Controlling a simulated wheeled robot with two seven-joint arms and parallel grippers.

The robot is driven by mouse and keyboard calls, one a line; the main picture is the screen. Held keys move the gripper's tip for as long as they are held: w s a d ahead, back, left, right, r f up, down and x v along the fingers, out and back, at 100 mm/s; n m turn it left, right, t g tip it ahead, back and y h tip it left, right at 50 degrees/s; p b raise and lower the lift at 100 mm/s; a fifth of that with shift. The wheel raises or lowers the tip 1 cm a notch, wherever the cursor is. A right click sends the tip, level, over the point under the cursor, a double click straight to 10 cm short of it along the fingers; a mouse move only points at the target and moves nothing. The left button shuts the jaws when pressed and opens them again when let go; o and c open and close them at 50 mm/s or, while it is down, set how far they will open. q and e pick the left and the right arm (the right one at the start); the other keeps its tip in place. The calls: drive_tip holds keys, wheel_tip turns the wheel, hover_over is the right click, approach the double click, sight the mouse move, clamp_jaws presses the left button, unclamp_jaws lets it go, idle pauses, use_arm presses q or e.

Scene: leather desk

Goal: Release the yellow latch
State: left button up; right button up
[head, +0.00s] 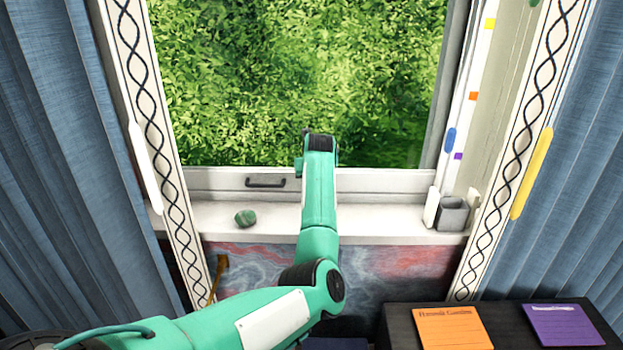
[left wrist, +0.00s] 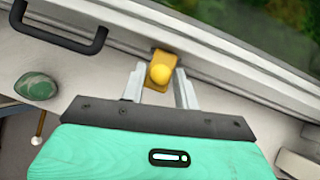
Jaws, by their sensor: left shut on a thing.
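In the head view my left arm (head: 319,205) reaches to the window frame and hides the latch and the gripper's fingers. My right gripper is in neither view.
A dark handle (head: 265,182) is on the frame left of my arm. A green stone (head: 245,218) lies on the sill (head: 375,222). A grey cup (head: 453,214) stands at the right end. Blue curtains hang on both sides.

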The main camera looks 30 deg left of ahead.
use_arm(q)
drive_tip(key=o, duration=0.7)
drive_tip(key=shift+o, duration=0.2)
drive_tip(key=b+v, duration=0.3)
drive_tip(key=v, duration=1)
drive_tip(key=shift+r, duration=0.3)
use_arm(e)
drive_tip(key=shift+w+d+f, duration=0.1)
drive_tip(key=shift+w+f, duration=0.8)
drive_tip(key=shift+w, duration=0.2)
use_arm(q)
drive_tip(key=shift+s+d, duration=0.1)
drive_tip(key=shift+d, duration=0.05)
